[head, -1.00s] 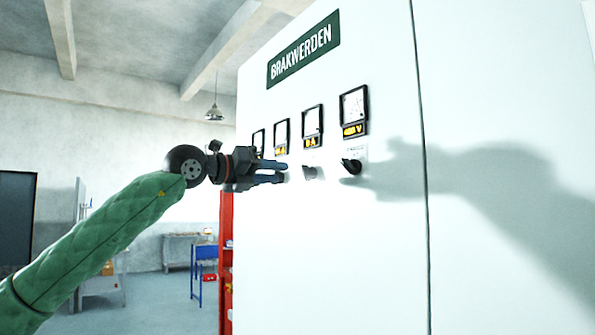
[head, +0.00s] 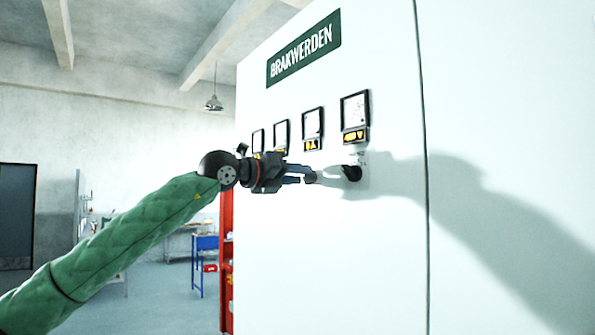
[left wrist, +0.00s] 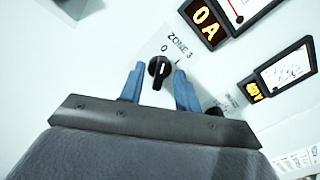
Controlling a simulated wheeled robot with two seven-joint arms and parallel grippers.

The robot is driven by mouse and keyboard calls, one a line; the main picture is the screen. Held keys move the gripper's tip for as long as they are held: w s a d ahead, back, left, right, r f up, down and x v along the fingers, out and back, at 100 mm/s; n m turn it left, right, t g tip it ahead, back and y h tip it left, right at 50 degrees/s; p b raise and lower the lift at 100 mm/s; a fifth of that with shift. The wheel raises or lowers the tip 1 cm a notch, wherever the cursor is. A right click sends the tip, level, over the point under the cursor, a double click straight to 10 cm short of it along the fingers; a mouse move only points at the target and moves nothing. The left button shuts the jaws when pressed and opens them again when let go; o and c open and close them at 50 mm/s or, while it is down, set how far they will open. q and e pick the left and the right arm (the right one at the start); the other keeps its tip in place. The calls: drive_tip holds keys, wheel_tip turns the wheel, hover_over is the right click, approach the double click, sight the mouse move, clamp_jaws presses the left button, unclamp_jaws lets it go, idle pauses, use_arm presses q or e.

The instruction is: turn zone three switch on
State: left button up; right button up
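The zone 3 switch (left wrist: 160,70) is a round black knob with a white line, on a white plate marked ZONE 3, 0 and I. Its line appears to point toward the 0. In the head view the switch (head: 311,178) sits on the white cabinet, partly covered by my fingers. My left gripper (head: 303,176) is at the switch. In the left wrist view its two blue fingers (left wrist: 158,75) stand apart, one on each side of the knob, with visible gaps. My right gripper is not in view.
A meter reading 0 A (left wrist: 205,22) is above the switch in the head view. Another black knob (head: 352,172) is to the right, under a meter (head: 355,110) with a lit display. More meters line the cabinet (head: 330,260) on the left. A red rack (head: 226,270) stands beyond its edge.

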use_arm(q)
drive_tip(key=shift+w+d, duration=0.15)
drive_tip(key=shift+d, duration=0.05)
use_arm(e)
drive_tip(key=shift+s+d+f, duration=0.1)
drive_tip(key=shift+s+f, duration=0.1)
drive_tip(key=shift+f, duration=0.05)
use_arm(q)
drive_tip(key=c, duration=0.7)
clamp_jaws()
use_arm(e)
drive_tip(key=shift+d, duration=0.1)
use_arm(q)
drive_tip(key=shift+f, duration=0.1)
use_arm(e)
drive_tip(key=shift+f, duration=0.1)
